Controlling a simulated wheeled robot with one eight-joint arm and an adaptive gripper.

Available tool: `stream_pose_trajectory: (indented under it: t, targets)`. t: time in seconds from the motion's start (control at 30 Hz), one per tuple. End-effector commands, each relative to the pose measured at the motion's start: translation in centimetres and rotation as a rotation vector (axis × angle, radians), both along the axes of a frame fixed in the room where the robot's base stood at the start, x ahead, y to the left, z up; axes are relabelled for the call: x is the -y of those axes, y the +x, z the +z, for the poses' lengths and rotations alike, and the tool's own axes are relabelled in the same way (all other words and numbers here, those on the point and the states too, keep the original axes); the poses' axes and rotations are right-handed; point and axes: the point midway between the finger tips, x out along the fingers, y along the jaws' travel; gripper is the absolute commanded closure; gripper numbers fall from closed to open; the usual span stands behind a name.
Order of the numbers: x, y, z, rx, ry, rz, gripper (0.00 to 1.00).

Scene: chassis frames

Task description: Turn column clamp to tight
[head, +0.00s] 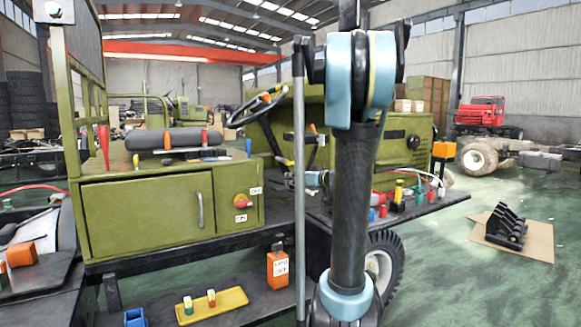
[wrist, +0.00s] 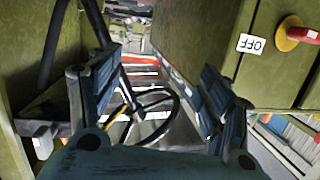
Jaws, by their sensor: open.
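The steering wheel (head: 258,108) and its dark steering column (head: 273,142) stand in the open cab in the head view. A small orange-topped part (head: 312,128) shows right of the column; I cannot tell whether it is the column clamp or which way the clamp is turned. My gripper (wrist: 162,64) is open in the wrist view, its two dark blue fingers wide apart with nothing held. In the head view my arm stands in front of the cab and hides part of the area beside the column.
A red knob (wrist: 295,30) on a yellow disc and an OFF label (wrist: 251,43) are right of the gripper. An olive cabinet (head: 140,215) stands left of the column. A yellow tray (head: 230,302) and orange bottle (head: 278,268) are low in front.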

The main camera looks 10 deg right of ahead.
Motion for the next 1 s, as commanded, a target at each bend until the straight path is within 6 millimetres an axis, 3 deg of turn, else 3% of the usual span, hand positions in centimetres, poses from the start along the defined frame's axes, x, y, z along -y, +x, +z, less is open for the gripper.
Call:
stream_pose_trajectory:
  t: [0.1,0.2,0.4,0.57,1.0]
  targets:
    - [2.9,3.0,1.0,0.090,0.010,-0.055,0.28]
    - [4.8,4.6,1.6,0.146,0.012,-0.092,0.28]
    - [6.6,6.0,2.0,0.196,0.013,-0.130,0.28]
    - [6.2,7.1,2.0,0.199,0.013,-0.131,0.28]
    - [3.3,13.9,2.0,0.197,0.013,-0.129,0.28]
